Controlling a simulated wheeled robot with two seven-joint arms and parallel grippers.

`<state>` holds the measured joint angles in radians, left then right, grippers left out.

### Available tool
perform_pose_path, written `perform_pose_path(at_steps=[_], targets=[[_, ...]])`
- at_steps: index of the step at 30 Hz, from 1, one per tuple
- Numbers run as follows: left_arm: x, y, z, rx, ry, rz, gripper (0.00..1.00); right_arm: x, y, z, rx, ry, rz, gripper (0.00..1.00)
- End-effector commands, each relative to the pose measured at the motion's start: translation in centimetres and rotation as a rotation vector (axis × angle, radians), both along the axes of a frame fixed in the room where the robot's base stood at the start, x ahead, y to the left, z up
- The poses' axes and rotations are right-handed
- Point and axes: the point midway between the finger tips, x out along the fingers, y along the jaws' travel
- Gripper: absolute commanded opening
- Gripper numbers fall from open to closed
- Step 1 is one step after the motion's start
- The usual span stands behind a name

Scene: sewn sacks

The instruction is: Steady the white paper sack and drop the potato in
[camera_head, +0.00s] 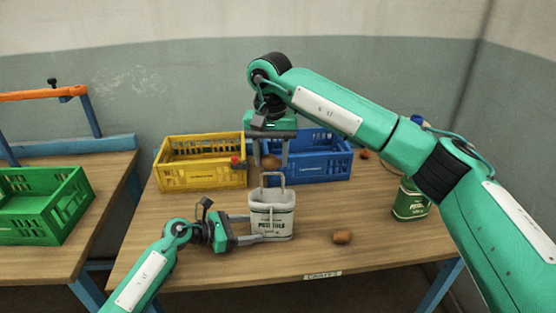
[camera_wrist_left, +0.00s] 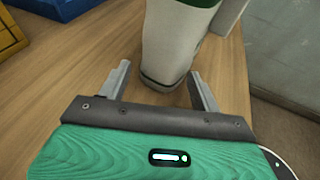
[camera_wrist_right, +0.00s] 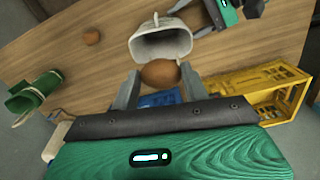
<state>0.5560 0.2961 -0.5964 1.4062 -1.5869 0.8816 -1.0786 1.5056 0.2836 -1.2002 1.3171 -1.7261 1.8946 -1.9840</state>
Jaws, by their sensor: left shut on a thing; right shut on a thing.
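The white paper sack (camera_head: 271,218) stands upright on the wooden table with its mouth open and a handle loop above it. My left gripper (camera_head: 277,228) is shut on the sack low on its body; the left wrist view shows the sack (camera_wrist_left: 172,45) between the fingers. My right gripper (camera_head: 270,165) is above the sack, shut on a brown potato (camera_head: 270,162). In the right wrist view the potato (camera_wrist_right: 160,74) is between the fingertips, and the sack's open mouth (camera_wrist_right: 163,45) shows beyond it. The inside of the sack is mostly hidden.
A yellow crate (camera_head: 200,179) and a blue crate (camera_head: 320,170) stand behind the sack. Another potato (camera_head: 342,237) lies right of the sack. A green sack (camera_head: 410,203) stands at the right. A green crate (camera_head: 40,215) is on the left table.

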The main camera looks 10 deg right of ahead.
Motion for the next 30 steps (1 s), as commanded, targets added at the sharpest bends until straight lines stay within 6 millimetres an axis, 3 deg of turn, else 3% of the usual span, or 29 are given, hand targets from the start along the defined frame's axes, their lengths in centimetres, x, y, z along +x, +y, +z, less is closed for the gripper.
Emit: perform_pose_path(at_steps=[15,30], targets=[[0.0,0.0,0.0,0.0,0.0,0.0,0.55,-0.1,0.0,-4.1,0.0,0.002,0.002,0.29],[0.0,0.0,0.0,0.0,0.0,0.0,0.55,0.0,0.0,-5.4,0.001,0.0,0.001,0.29]])
